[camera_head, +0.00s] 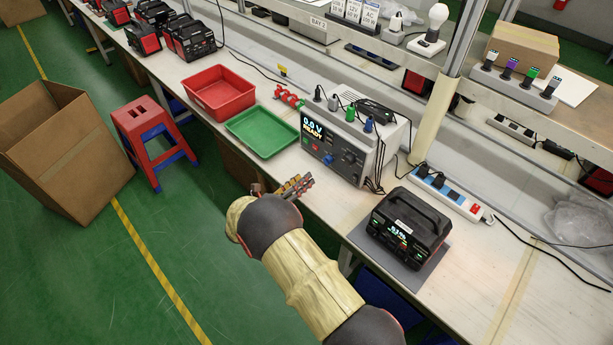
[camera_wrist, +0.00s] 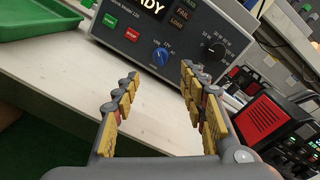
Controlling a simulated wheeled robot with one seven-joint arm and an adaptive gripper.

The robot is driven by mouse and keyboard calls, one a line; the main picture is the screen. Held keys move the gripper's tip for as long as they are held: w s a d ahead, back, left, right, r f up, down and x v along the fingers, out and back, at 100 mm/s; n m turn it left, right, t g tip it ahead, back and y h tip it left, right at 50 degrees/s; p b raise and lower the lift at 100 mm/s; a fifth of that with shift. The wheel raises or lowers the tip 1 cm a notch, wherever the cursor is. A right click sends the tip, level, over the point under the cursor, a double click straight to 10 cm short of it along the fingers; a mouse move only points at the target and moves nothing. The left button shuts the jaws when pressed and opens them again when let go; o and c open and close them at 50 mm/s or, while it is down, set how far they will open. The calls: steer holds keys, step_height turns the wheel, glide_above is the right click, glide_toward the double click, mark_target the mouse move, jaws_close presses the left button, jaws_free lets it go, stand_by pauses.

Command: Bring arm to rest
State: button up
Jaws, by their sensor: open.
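My gripper (camera_head: 282,188) is at the end of my arm in the head view, at the workbench's front edge, below and left of the grey test unit. In the wrist view my gripper (camera_wrist: 158,105) has its two yellow-padded fingers spread wide apart with nothing between them. The grey test unit (camera_head: 338,150) has a lit screen that reads "0.0 V READY". Its front panel (camera_wrist: 165,35) with a blue knob is ahead of the fingers in the wrist view, apart from them.
A black power station (camera_head: 409,228) stands on a grey mat at right. A green tray (camera_head: 262,132) and a red bin (camera_head: 218,94) are on the bench at left. A red stool (camera_head: 152,142) and an open cardboard box (camera_head: 62,148) stand on the green floor.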

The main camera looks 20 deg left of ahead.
steer(key=shift+s, duration=0.1)
stand_by(0.4)
steer(key=w+d+r+m+g+h, duration=0.2)
steer(key=d+r+m+g, duration=0.15)
steer(key=d+r, duration=0.35)
steer(key=w+d+r+m+g+h, duration=0.2)
steer(key=d+r+m, duration=0.3)
steer(key=d, duration=0.4)
steer(key=s+d+r+m+g, duration=0.3)
steer(key=d+r+m, duration=0.2)
steer(key=d, duration=0.4)
steer(key=s+d+r+m+g, duration=0.2)
steer(key=d+r+m, duration=0.25)
steer(key=d, duration=0.45)
steer(key=s+d+r+m+g+y, duration=0.2)
steer(key=s+d+r+m+y, duration=0.1)
steer(key=s+d+r+m, duration=0.25)
steer(key=s+d+r+m+g+y, duration=0.1)
steer(key=s+d+r+m+y, duration=0.1)
steer(key=s+d+m, duration=0.45)
steer(key=s+d+r+m+t+y, duration=0.1)
steer(key=s+m, duration=0.3)
steer(key=s, duration=0.4)
steer(key=s+d+r+m+t+y, duration=0.1)
steer(key=s+m+y, duration=0.3)
steer(key=s, duration=0.5)
steer(key=shift+s+r+m+t, duration=0.2)
steer(key=shift+r+m+t, duration=0.15)
steer(key=shift+r+m, duration=0.15)
steer(key=shift+c, duration=0.4)
